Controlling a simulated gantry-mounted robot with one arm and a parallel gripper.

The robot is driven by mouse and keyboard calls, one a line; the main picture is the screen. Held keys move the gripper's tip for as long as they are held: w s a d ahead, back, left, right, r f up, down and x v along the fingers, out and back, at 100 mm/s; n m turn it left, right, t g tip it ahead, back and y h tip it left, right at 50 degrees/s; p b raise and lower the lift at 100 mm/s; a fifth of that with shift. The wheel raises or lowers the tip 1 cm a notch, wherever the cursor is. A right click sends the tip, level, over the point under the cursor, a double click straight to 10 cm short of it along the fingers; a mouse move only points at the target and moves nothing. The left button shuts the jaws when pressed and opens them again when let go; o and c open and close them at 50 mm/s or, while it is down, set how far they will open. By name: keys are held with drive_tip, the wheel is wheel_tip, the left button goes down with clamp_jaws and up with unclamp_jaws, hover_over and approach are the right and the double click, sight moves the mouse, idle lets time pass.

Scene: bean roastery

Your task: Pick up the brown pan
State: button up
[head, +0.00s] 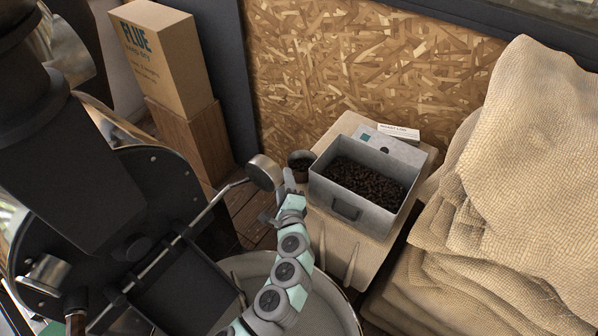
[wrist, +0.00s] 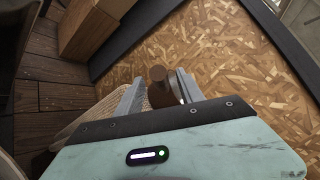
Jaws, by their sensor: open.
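The brown pan (head: 301,162) is small and dark, and stands at the left corner of the small table, beside the grey bin of beans. My gripper (head: 289,180) is just in front of it in the head view and hides part of it. In the wrist view, a brown piece that looks like part of the pan (wrist: 158,74) shows between my two fingers (wrist: 160,92). The fingers are apart, one on each side of it. Whether they touch it I cannot tell. The pan's lower part is hidden in the wrist view.
The grey bin (head: 326,189) holds dark beans, with cards (head: 399,132) behind it. A round metal piece on a rod (head: 264,172) is close left of my gripper. Stacked sacks (head: 500,190) fill the right. A chipboard wall (head: 350,60) stands behind.

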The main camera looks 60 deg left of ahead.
sight(294, 173)
drive_tip(key=shift+w+x, duration=0.2)
drive_tip(key=shift+x, duration=2.3)
drive_tip(key=shift+c, duration=0.5)
clamp_jaws()
drive_tip(key=shift+r, duration=0.1)
